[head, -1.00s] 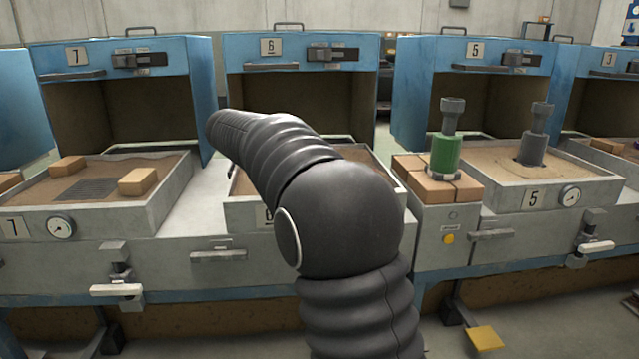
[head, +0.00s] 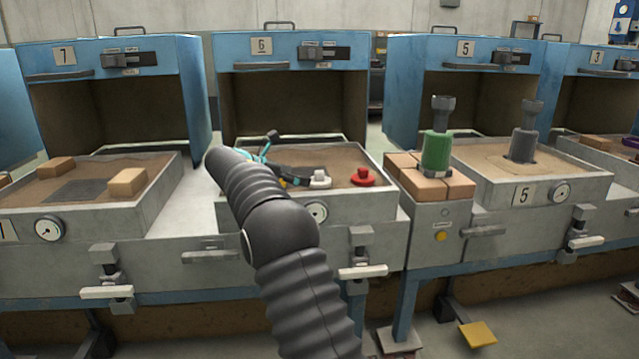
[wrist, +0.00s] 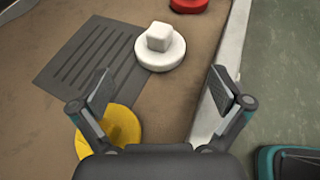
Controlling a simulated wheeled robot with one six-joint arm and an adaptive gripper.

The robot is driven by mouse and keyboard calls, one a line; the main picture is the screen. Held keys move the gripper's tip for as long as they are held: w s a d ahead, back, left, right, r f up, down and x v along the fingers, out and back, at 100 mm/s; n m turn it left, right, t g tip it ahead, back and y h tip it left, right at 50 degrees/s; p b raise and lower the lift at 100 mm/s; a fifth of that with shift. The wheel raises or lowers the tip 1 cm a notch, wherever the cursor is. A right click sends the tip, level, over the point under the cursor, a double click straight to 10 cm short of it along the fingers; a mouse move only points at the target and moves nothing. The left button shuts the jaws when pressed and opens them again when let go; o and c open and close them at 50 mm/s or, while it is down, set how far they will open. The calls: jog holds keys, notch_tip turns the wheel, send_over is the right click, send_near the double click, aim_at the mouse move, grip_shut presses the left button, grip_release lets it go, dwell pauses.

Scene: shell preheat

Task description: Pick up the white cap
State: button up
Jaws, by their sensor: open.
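The white cap (wrist: 160,48), a round disc with a squarish knob on top, sits on the sandy bed of the number 6 station. In the wrist view it is ahead of my open gripper (wrist: 157,88), beyond the fingertips and apart from them. In the head view the white cap (head: 320,179) lies just right of my gripper (head: 272,160), which is partly hidden by my arm. Nothing is between the fingers at the cap's height.
A yellow cap (wrist: 120,130) lies under my left finger, partly hidden. A red cap (head: 363,177) sits right of the white one. A dark slotted plate (wrist: 100,65) is left of the white cap. The tray's raised rim (wrist: 225,70) runs along the right.

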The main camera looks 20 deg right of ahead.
aim_at(315, 179)
jog(key=shift+x, duration=3.75)
jog(key=c, duration=1.2)
